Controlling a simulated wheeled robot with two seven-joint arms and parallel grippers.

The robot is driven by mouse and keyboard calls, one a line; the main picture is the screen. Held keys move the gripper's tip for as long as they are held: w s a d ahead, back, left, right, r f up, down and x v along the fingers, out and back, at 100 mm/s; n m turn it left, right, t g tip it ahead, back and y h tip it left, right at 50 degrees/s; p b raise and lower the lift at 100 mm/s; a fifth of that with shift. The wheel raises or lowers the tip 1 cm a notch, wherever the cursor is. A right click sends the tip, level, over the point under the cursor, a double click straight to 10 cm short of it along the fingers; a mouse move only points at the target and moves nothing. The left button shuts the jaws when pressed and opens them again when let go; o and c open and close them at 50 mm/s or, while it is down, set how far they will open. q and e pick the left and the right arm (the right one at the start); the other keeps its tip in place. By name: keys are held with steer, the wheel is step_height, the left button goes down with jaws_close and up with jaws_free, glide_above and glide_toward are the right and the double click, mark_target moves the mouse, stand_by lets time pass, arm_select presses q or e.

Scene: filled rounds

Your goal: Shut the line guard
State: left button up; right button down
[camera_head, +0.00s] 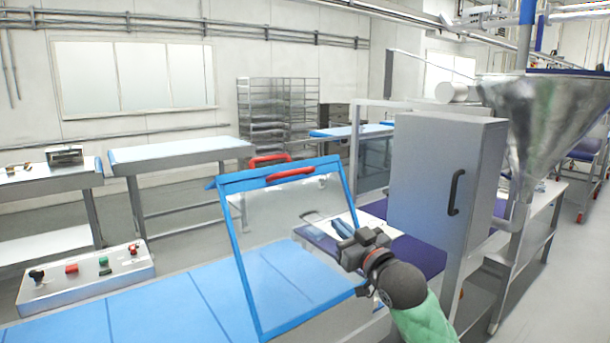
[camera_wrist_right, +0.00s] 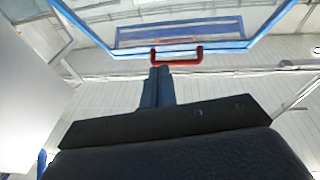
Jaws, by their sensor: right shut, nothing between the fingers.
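The line guard (camera_head: 243,266) is a clear panel in a blue frame, standing steeply tilted above the blue conveyor belt (camera_head: 170,310). A red handle (camera_head: 290,174) is on its top bar. In the wrist view the blue-framed guard (camera_wrist_right: 225,46) and red handle (camera_wrist_right: 177,55) lie beyond my fingertips. My right gripper (camera_head: 343,226) is shut and empty, by the right side of the panel and below the handle. The fingers also show in the wrist view (camera_wrist_right: 158,82). Whether they touch the panel I cannot tell. My left gripper is not in view.
A second red handle (camera_head: 268,160) shows just behind the guard's top. A grey cabinet (camera_head: 435,185) with a black handle stands right of the guard, with a metal hopper (camera_head: 545,120) beyond. A control box (camera_head: 85,280) with buttons sits at the left.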

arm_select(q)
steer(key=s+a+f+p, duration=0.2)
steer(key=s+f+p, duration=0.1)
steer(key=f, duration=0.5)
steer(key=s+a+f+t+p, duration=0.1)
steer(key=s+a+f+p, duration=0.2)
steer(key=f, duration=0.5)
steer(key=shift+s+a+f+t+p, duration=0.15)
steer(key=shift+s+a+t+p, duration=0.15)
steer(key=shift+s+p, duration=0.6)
arm_select(e)
steer(key=w+a+r+t+y, duration=0.1)
steer(key=w+a+r+y, duration=0.3)
steer(key=w+a+r, duration=0.4)
steer(key=shift+w+r, duration=0.25)
steer(key=shift+r, duration=0.15)
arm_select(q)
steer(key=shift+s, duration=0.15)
arm_select(e)
steer(key=shift+a, duration=0.1)
